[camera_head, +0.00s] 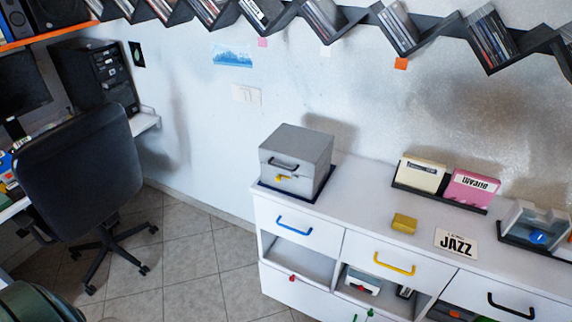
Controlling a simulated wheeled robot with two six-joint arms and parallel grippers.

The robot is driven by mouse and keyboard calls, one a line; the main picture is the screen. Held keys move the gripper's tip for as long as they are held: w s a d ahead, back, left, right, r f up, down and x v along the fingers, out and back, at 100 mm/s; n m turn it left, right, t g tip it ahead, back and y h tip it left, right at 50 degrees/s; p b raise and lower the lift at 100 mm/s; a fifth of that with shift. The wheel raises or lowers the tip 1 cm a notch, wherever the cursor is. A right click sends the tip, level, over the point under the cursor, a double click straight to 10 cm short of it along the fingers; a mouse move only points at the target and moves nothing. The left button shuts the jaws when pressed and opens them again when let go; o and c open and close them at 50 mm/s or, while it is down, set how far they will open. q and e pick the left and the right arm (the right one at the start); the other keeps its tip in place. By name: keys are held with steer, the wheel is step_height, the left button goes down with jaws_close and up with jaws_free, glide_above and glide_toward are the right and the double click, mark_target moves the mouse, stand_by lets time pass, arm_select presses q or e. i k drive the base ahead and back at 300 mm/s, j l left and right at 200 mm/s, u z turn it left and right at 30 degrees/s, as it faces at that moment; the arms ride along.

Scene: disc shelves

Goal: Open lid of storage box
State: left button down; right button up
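The grey storage box (296,163) stands on a dark base (318,189) at the left end of the white cabinet top. Its lid (298,142) is shut. A dark handle (284,165) and a yellow latch (283,178) are on its front face. Neither of my grippers shows in the head view.
The white cabinet (352,214) has drawers with blue, yellow and black handles. On top are a yellow block (404,223), a JAZZ card (456,243) and racked cases (471,190). A black office chair (82,170) stands left. Tiled floor (190,255) is free between chair and cabinet.

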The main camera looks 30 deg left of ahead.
mark_target(290, 148)
steer(key=u, duration=0.4)
steer(key=i+j+u, duration=0.1)
steer(key=u, duration=0.3)
steer(key=i+j+u, duration=0.1)
steer(key=j+u, duration=0.3)
steer(key=i+u, duration=0.15)
steer(key=u, duration=0.25)
